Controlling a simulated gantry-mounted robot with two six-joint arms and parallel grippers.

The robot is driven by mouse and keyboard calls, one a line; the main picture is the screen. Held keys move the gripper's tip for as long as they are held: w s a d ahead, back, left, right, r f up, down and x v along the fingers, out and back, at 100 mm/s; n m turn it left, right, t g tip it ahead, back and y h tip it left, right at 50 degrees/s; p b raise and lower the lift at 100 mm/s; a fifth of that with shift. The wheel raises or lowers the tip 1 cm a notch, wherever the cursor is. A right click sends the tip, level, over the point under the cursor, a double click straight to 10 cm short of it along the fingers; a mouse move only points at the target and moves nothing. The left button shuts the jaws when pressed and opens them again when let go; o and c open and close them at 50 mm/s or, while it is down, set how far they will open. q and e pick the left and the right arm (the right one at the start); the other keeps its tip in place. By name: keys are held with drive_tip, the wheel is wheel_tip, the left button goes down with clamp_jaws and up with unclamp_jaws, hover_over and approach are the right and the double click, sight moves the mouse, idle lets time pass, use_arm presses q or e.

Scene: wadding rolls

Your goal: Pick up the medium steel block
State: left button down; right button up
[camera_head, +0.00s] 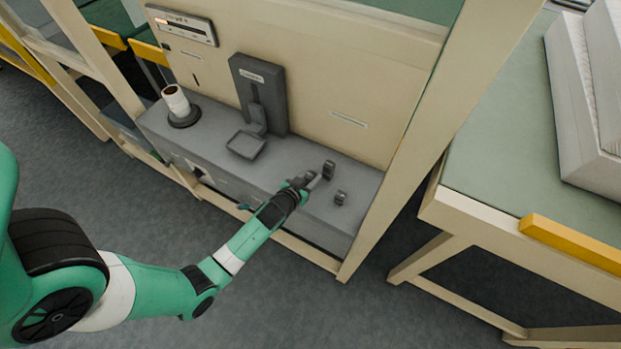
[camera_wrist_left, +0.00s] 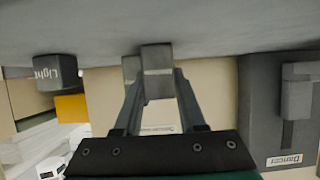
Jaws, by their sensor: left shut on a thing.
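My left gripper (camera_head: 308,183) reaches in over the grey shelf and is shut on a small grey steel block (camera_head: 311,175), which I take to be the medium one. In the left wrist view, which looks upside down, the held block (camera_wrist_left: 157,60) sits between the two fingertips, at or very near the shelf surface; I cannot tell whether it is lifted. A taller dark block (camera_head: 328,169) stands just behind it and is partly hidden in the wrist view (camera_wrist_left: 131,68). Another block (camera_head: 340,198), marked "Light" in the wrist view (camera_wrist_left: 55,70), stands apart to the right. My right gripper is not in view.
The grey shelf (camera_head: 215,165) carries a dark upright device with a small tray (camera_head: 245,145), labelled "Dancer" in the wrist view (camera_wrist_left: 272,120). A white roll (camera_head: 176,101) stands at its left end. A beige frame post (camera_head: 400,190) bounds the shelf at right.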

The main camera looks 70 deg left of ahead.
sight(311, 174)
use_arm(q)
drive_tip(key=shift+r, duration=0.1)
drive_tip(key=shift+r+p, duration=0.3)
drive_tip(key=shift+r, duration=0.15)
wheel_tip(311, 174, up, 2)
drive_tip(key=shift+r+p, duration=0.25)
drive_tip(key=shift+p, duration=0.4)
drive_tip(key=w+r+p+v, duration=0.2)
drive_tip(key=p+v, duration=0.2)
drive_tip(key=v, duration=1.2)
drive_tip(key=shift+s+d+r, duration=0.2)
drive_tip(key=shift+d+r, duration=0.1)
drive_tip(key=shift+d, duration=0.25)
